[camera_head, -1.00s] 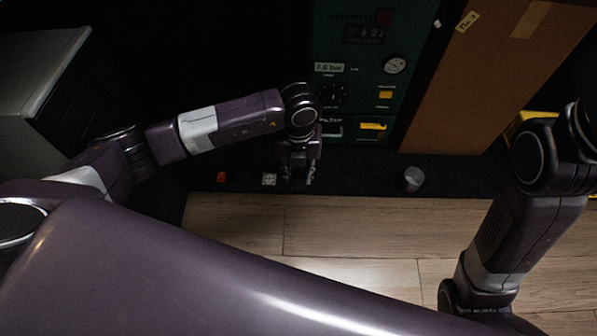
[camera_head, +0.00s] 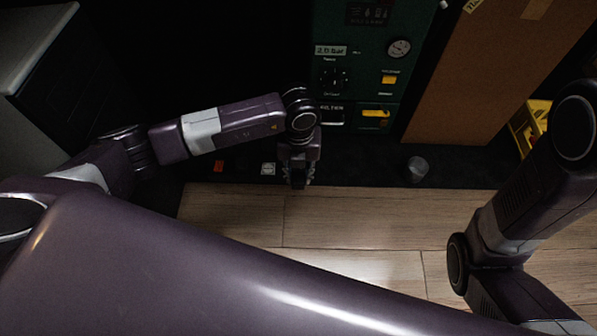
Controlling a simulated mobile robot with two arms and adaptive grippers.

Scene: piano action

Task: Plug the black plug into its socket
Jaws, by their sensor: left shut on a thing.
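My left gripper (camera_head: 298,181) points down at the front edge of the dark strip, in front of the green machine. It is shut on the black plug, which is small and dark and hardly stands out between the fingers. A small white square fitting (camera_head: 268,168), which may be a socket, lies on the dark strip just left of the gripper. A small red fitting (camera_head: 218,166) lies further left. I cannot tell which one is the plug's socket. My right arm shows at the right, but its gripper is out of view.
The green machine (camera_head: 350,70) with dial, gauge and yellow parts stands behind the gripper. A brown board (camera_head: 490,70) leans at its right. A grey cylinder (camera_head: 417,168) stands on the dark strip. A yellow crate (camera_head: 530,125) is at the right. The wooden floor in front is clear.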

